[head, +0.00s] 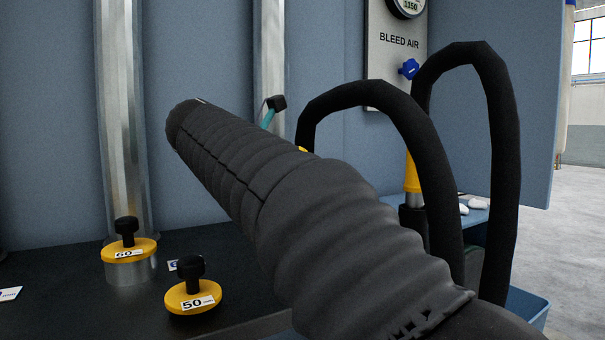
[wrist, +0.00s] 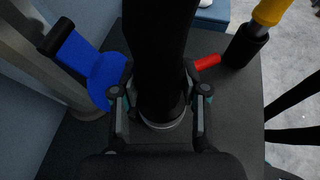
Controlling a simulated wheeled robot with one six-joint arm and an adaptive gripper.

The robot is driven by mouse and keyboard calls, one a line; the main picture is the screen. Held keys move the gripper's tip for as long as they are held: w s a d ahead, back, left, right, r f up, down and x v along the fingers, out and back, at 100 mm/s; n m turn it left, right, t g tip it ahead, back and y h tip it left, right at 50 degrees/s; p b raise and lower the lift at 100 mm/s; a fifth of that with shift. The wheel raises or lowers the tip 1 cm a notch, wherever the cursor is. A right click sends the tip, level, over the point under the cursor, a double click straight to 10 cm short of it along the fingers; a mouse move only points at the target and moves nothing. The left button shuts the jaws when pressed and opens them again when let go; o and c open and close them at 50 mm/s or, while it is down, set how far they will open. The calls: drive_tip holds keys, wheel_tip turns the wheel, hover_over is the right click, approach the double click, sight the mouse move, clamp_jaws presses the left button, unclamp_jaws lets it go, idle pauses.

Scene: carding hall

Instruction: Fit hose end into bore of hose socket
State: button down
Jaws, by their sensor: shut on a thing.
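In the wrist view my gripper (wrist: 160,95) is shut on the black hose (wrist: 158,50), one finger on each side. The hose runs down between the fingers to a pale metal ring (wrist: 163,124). I cannot tell whether this ring belongs to the hose socket, or whether the hose end is inside a bore or only above it. In the head view my dark ribbed arm hides my gripper, the hose end and any socket there. A black hose loop (head: 375,95) rises behind my arm.
A yellow cap marked 60 (head: 129,250) sits on a metal stub; one marked 50 (head: 193,297) stands nearby. A yellow-collared hose (head: 412,178) stands in a black holder at right. A blue lever (wrist: 90,68) and red handle (wrist: 207,62) flank my gripper.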

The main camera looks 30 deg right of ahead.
drive_tip(key=shift+f+b, duration=0.35)
drive_tip(key=shift+f, duration=0.55)
drive_tip(key=c, duration=0.5)
unclamp_jaws()
drive_tip(key=v, duration=1.2)
